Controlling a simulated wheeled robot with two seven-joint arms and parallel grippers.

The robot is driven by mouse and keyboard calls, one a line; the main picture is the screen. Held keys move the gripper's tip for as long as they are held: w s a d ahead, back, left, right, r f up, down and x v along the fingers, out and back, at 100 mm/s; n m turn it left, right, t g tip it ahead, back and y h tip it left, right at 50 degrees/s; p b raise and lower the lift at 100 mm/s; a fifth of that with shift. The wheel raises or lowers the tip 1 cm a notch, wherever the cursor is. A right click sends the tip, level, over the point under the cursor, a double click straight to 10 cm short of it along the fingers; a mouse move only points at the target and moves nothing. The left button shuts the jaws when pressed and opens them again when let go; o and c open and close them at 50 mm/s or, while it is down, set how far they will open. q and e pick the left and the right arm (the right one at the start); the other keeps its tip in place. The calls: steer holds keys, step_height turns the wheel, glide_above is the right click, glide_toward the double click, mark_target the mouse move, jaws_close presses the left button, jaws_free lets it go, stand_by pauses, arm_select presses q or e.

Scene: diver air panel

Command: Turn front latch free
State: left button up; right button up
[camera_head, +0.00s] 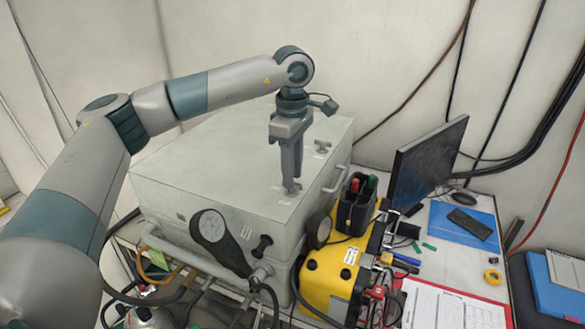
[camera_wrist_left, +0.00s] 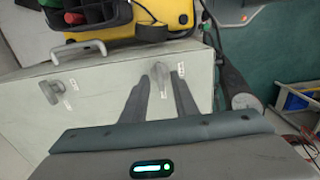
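The grey case (camera_head: 225,165) has two small metal latches on its lid. The front latch (camera_head: 291,188) is at the lid's near right part, beside a white label, and my left gripper (camera_head: 290,181) points straight down over it. In the left wrist view the front latch (camera_wrist_left: 160,73) shows between the tips of my left gripper (camera_wrist_left: 162,78). The fingers are apart, one on each side of it; I cannot tell whether they touch it. The rear latch (camera_head: 322,146) stands clear, and it also shows in the left wrist view (camera_wrist_left: 54,92). My right gripper is out of view.
A carry handle (camera_head: 336,178) is on the case's right side. A yellow case (camera_head: 332,281) with a black tool caddy (camera_head: 355,205) stands close by. A dark paddle-shaped part (camera_head: 215,235) and hoses are at the front. A monitor (camera_head: 425,160) stands behind on the right.

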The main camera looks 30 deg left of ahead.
arm_select(q)
steer(key=shift+f, duration=0.6)
steer(key=shift+c, duration=0.7)
jaws_close()
